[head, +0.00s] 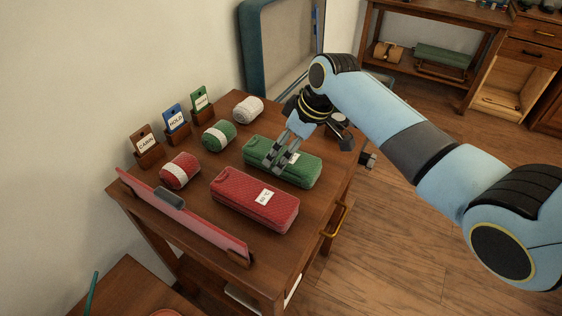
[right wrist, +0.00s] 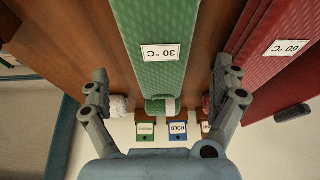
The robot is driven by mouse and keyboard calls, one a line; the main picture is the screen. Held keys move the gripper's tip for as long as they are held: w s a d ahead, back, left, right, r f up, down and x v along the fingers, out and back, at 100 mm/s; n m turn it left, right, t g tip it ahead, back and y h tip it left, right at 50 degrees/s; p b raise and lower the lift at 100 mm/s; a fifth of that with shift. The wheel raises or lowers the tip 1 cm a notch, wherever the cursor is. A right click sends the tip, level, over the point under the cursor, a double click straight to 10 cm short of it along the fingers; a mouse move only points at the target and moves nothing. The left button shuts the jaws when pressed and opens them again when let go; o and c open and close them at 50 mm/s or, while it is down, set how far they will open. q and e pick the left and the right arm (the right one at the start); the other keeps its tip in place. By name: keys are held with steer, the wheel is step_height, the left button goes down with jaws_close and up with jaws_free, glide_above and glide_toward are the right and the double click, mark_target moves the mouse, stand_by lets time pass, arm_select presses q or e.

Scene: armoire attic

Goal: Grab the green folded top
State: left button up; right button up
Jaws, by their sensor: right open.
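The green folded top (head: 305,174) lies on the wooden table, a long knitted bundle with a white label. In the right wrist view the green folded top (right wrist: 150,25) runs between the fingers and its label reads 30 °C. My right gripper (head: 276,165) points down over its left part, with its fingers apart. In the right wrist view my right gripper (right wrist: 161,75) is open, one finger on each side of the top. I see no grip on it, and I cannot tell exactly how high the fingertips are. My left gripper is not in view.
A red folded top (head: 240,202) lies close in front of the green one. Red (head: 180,171), green (head: 218,136) and white (head: 248,110) rolls lie behind, near the tag holders (head: 175,125). A pink board (head: 185,215) stands along the table's left edge.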

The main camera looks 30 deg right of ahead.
steer(key=x, duration=0.4)
steer(key=shift+a+f+b, duration=0.15)
steer(key=shift+f+b, duration=0.05)
steer(key=shift+b, duration=0.15)
steer(key=c, duration=1.3)
